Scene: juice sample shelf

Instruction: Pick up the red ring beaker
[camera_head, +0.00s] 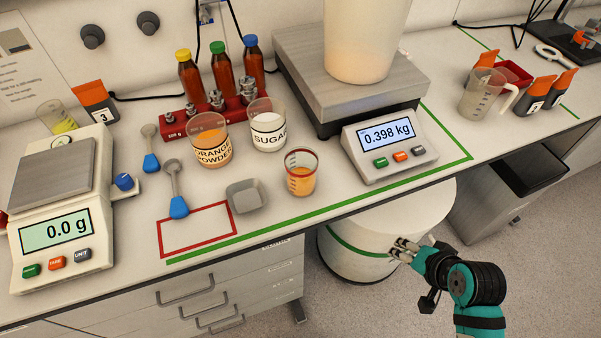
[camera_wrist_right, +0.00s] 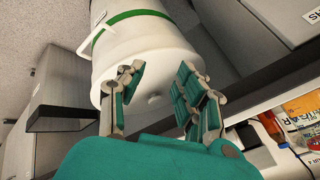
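The red ring beaker (camera_head: 301,174) stands upright on the bench between the grey weighing boat and the large scale's display. My right gripper (camera_head: 402,250) is below the bench's front edge, to the right of and lower than the beaker, in front of a white drum. My left gripper is not in view.
A grey weighing boat (camera_head: 247,196) lies just left of the beaker. The large scale's display (camera_head: 390,143) stands close on its right. Sugar (camera_head: 268,130) and orange powder (camera_head: 211,147) beakers stand behind. The white drum (camera_head: 342,255) is under the bench.

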